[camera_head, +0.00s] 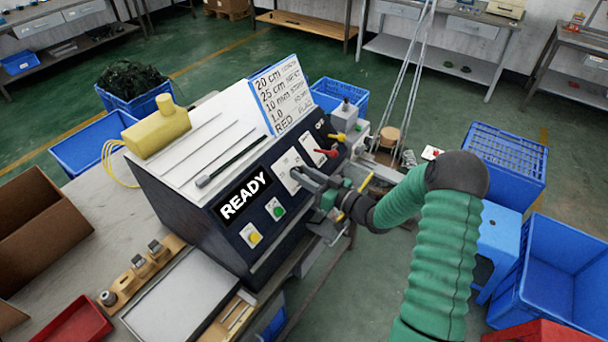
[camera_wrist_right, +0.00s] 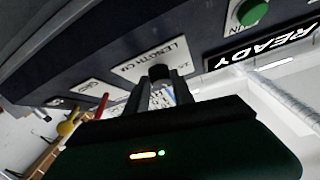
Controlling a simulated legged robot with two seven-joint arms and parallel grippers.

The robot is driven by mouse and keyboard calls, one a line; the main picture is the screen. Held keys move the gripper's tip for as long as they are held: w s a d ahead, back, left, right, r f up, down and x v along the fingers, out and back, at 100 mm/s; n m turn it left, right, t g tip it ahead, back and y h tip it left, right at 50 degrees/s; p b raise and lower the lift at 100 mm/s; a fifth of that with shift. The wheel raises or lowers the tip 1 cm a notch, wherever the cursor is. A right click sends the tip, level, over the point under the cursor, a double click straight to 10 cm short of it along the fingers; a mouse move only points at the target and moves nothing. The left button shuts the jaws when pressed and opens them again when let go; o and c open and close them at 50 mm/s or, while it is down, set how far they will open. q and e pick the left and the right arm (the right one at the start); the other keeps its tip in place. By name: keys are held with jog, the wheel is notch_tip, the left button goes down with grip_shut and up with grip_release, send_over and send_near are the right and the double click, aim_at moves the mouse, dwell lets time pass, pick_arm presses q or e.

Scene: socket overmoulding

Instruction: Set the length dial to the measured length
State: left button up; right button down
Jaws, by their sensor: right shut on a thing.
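The length dial (camera_wrist_right: 160,73) is a small dark knob on a white plate marked LENGTH CM (camera_wrist_right: 140,68) in the right wrist view. The plate sits on the dark front panel of the machine (camera_head: 205,222). My right gripper (camera_wrist_right: 158,92) is shut on the dial, its fingers either side of the knob. The dial's setting cannot be read. My left gripper is not in view.
A READY display (camera_head: 243,196), a green button (camera_head: 275,209) and a yellow button (camera_head: 250,236) lie left of the gripper. A red lever (camera_head: 326,153) and a yellow lever (camera_head: 337,138) stick out close on its right. Blue crates (camera_head: 560,273) stand on the floor at right.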

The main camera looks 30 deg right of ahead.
dwell(0.6)
jog(key=c, duration=1.1)
grip_release()
jog(key=shift+d, duration=0.15)
jog(key=shift+b+v, duration=1)
jog(key=shift+v, duration=7.35)
jog(key=shift+d+f, duration=0.1)
jog(key=shift+f, duration=0.05)
